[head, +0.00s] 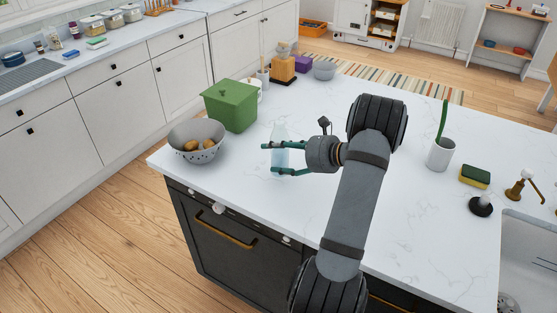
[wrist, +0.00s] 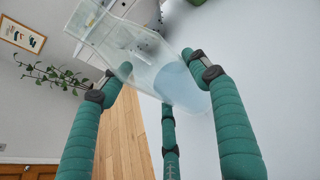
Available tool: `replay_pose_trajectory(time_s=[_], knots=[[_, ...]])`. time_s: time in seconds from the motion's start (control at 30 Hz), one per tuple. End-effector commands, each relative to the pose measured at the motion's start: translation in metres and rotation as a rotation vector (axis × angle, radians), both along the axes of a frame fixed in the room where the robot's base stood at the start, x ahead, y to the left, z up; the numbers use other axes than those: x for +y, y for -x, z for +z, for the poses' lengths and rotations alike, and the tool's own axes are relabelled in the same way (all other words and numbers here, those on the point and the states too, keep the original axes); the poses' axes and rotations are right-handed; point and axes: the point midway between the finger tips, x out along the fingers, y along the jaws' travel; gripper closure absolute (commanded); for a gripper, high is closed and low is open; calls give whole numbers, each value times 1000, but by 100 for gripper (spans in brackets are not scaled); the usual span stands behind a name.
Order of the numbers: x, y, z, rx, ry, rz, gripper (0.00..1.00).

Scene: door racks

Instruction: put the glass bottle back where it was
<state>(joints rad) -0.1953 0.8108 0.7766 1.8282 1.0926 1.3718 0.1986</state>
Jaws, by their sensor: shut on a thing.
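A clear glass bottle (head: 279,133), pale blue toward its bottom, is upright on or just above the white island top. My gripper (head: 270,159) reaches it from the right, with its green fingers shut around its body. In the wrist view the bottle (wrist: 135,50) lies between the three fingers of my gripper (wrist: 158,68). I cannot tell whether its base touches the worktop.
A grey colander (head: 197,150) with potatoes and a green lidded box (head: 230,106) stand left of the bottle. A wooden block (head: 283,68) and a grey bowl (head: 324,70) stand behind. A white cup (head: 440,154) and sponge (head: 475,176) are right. The front worktop is clear.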

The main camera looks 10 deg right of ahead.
Motion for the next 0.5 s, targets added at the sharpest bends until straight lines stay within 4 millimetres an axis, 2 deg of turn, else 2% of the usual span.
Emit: replay_pose_trajectory(time_s=[0.2,0.5], knots=[[0,0,-26,2,-4,-1,83],[0,0,-29,-1,-1,0,83]])
